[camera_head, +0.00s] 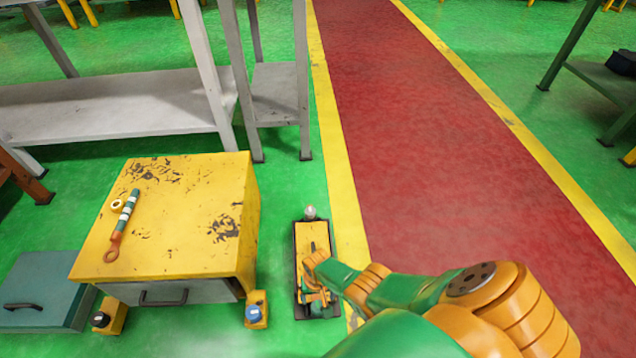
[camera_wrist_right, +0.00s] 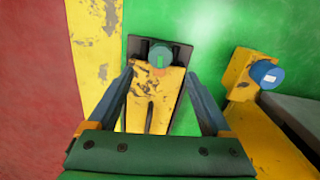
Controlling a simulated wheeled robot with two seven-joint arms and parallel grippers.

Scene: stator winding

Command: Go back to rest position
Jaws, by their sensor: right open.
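My right arm reaches in from the lower right of the head view, green and orange. Its gripper (camera_head: 316,280) is over a yellow device (camera_head: 306,238) on a dark base, with a small pale knob at its far end. In the right wrist view the two blue-grey fingers of the gripper (camera_wrist_right: 160,82) are spread wide, with nothing held between them. The yellow device (camera_wrist_right: 155,105) shows below and between them; I cannot tell whether they touch it. My left gripper is not in view.
A worn yellow cabinet (camera_head: 205,200) stands left of the device, with a green-and-orange tool (camera_head: 122,222) on top. A small yellow block with a blue knob (camera_head: 256,311) is between them. Grey shelving (camera_head: 110,105) stands behind. The red walkway (camera_head: 430,130) is clear.

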